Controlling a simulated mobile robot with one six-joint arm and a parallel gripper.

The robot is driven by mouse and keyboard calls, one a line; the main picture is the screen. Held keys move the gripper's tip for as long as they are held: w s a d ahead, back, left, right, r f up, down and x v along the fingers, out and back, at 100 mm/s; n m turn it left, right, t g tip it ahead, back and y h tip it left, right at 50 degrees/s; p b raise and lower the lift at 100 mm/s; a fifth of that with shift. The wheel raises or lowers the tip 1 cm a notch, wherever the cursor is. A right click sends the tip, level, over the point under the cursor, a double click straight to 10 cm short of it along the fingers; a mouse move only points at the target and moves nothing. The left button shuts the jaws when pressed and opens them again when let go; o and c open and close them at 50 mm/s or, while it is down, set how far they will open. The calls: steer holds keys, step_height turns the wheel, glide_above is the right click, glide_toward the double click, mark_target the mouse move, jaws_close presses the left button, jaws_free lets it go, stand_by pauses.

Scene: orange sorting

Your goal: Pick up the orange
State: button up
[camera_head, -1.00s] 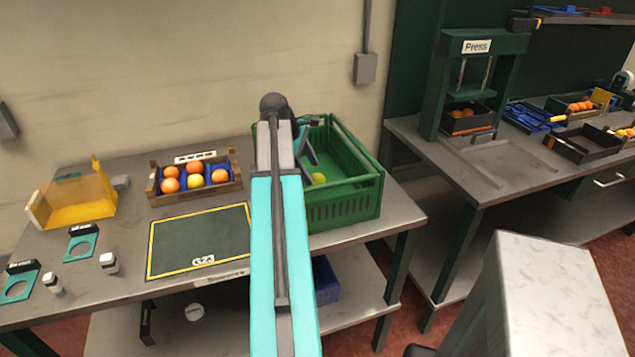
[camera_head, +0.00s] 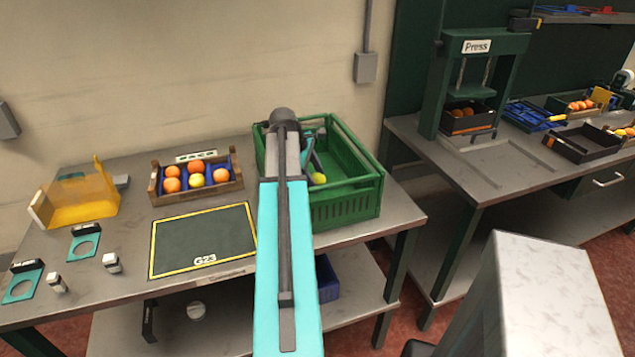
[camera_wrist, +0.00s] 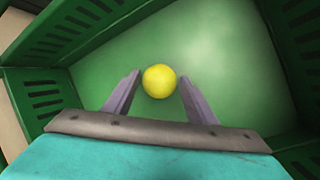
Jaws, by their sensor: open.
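In the wrist view a single yellow round fruit (camera_wrist: 159,81) lies on the floor of the green crate. My gripper (camera_wrist: 158,85) is open, with one finger on each side of the fruit in the picture; I cannot tell whether either finger touches it. In the head view the yellow fruit (camera_head: 319,178) shows in the green crate (camera_head: 345,208), just right of my arm, which hides the crate's left part. Several orange fruits (camera_head: 172,185) and a yellow one (camera_head: 196,180) sit in a wooden box with blue compartments (camera_head: 210,200) to the left.
The crate's walls (camera_wrist: 45,98) stand close around my gripper. On the same table are a dark mat marked G23 (camera_head: 200,240) and a yellow transparent scoop-like holder (camera_head: 85,198). A press (camera_head: 470,80) stands on the right bench.

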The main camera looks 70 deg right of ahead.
steer(key=c, duration=0.8)
steer(key=shift+r, duration=0.1)
steer(key=shift+c, duration=0.2)
steer(key=shift+r+b, duration=1)
steer(key=shift+r, duration=3.95)
step_height(320, 180, up, 8)
steer(key=p, duration=0.7)
glide_above(316, 176)
steer(key=shift+w+d, duration=0.1)
